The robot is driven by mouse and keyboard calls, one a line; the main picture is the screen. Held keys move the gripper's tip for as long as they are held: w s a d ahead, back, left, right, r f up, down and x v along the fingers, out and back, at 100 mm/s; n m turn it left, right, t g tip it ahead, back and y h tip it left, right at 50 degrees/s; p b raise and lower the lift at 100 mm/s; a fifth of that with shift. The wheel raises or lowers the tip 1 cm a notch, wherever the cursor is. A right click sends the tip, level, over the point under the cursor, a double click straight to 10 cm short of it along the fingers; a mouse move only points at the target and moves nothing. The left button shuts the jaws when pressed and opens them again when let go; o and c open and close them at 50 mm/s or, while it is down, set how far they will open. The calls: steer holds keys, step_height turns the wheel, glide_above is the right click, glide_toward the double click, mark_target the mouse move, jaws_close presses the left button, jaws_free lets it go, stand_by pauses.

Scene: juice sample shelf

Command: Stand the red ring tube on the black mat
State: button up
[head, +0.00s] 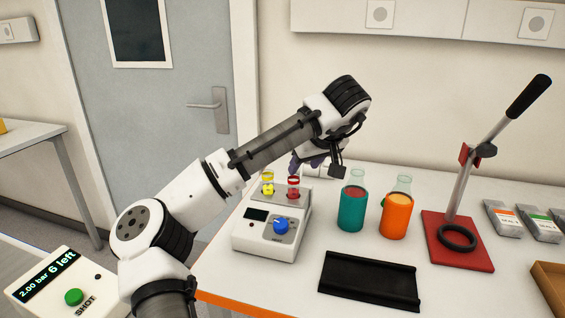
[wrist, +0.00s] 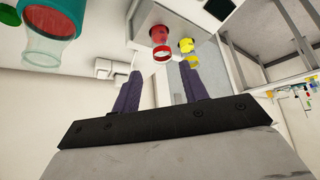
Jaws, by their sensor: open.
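The red ring tube (head: 293,187) stands in the top of a white device (head: 265,237) with a blue knob, beside a yellow ring tube (head: 268,187). In the wrist view the red ring tube (wrist: 161,47) lies beyond my fingertips, roughly in line with the gap between them, with the yellow ring tube (wrist: 187,48) to its right. My gripper (wrist: 161,72) is open with purple fingers, nothing between them. In the head view my gripper (head: 308,162) is just above and behind the tubes, partly hidden by my wrist. The black mat (head: 368,281) lies bare on the table.
A teal-jacketed flask (head: 351,209) and an orange flask (head: 396,214) stand behind the mat, right of the device. A red-based stand (head: 468,259) with a lever is further right, near packets (head: 502,218) and a brown tray (head: 546,291). The space above the mat is clear.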

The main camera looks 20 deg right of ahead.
mark_target(297, 178)
steer(key=b+x, duration=0.2)
steer(key=x, duration=0.5)
steer(key=shift+a+f+b, duration=0.15)
steer(key=shift+f+b, duration=0.2)
steer(key=shift+f, duration=0.05)
steer(key=shift+w+a+f, duration=0.1)
steer(key=shift+w+f, duration=0.35)
steer(key=shift+f, duration=0.05)
jaws_close()
steer(key=shift+r+p, duration=0.45)
steer(key=shift+r, duration=0.3)
steer(key=shift+r+p, duration=1.9)
steer(key=shift+r, duration=0.8)
